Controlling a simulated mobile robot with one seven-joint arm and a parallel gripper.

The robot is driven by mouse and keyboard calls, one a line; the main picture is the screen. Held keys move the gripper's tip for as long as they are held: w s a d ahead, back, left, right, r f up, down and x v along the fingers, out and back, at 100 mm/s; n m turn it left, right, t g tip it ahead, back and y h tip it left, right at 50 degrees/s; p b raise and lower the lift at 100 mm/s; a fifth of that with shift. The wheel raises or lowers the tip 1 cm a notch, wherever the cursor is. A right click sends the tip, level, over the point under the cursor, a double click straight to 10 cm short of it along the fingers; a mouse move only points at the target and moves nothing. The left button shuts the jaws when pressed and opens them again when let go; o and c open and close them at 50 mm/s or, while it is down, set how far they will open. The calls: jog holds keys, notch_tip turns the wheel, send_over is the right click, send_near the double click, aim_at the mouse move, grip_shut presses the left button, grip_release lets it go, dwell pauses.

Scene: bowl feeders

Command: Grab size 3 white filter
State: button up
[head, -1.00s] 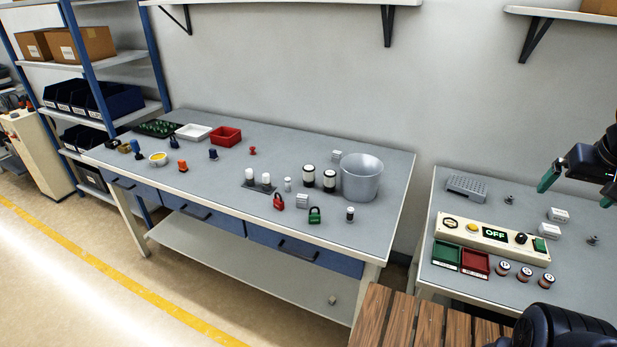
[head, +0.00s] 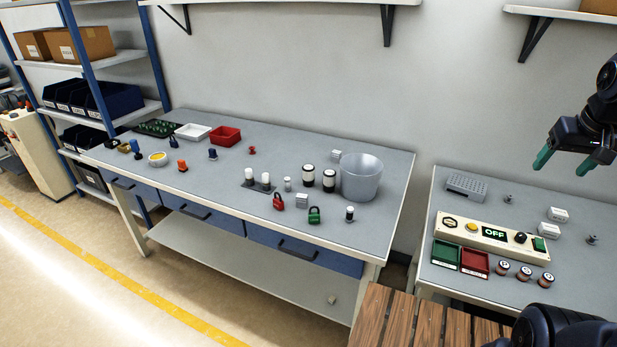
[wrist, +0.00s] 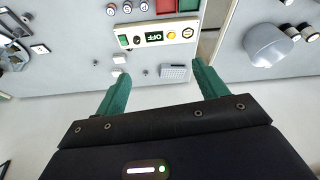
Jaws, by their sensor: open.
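I cannot read any size mark, so I cannot tell which item is the size 3 white filter. Two white cylinders with black ends, a left one (head: 308,176) and a right one (head: 329,181), stand upright on the long grey table, left of a grey bucket (head: 361,178). Smaller white-topped pieces (head: 265,180) stand farther left on a dark plate, and another white-topped piece (head: 350,214) stands near the front right. My gripper (head: 567,157) is open and empty, raised above the right-hand table, well away from them. Its green fingers also show in the wrist view (wrist: 158,88).
The right table (head: 450,287) holds a control panel (head: 494,236) reading OFF, green and red trays (head: 475,263), a perforated grey block (head: 466,187), white boxes and several small jars. A gap separates the tables.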

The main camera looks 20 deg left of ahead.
jog(key=w+a+r+n+g, duration=0.15)
jog(key=w+a+n, duration=0.55)
jog(key=w+a, duration=1.55)
jog(key=w+a+f+n+g, duration=0.1)
jog(key=w+a+f+n, duration=0.2)
jog(key=a, duration=0.6)
jog(key=w+a+f+n+g, duration=0.15)
jog(key=a+f, duration=0.35)
jog(key=a, duration=0.5)
jog(key=n, duration=0.5)
send_near(308, 175)
jog(key=w, duration=0.3)
jog(key=shift+w+a+f, duration=0.1)
jog(key=shift+a+f, duration=0.5)
jog(key=shift+f, duration=0.15)
jog(key=shift+s+f, duration=0.15)
jog(key=shift+f, duration=2.45)
jog(key=shift+s+f, duration=0.15)
jog(key=shift+f, duration=2.45)
jog(key=c, duration=1.1)
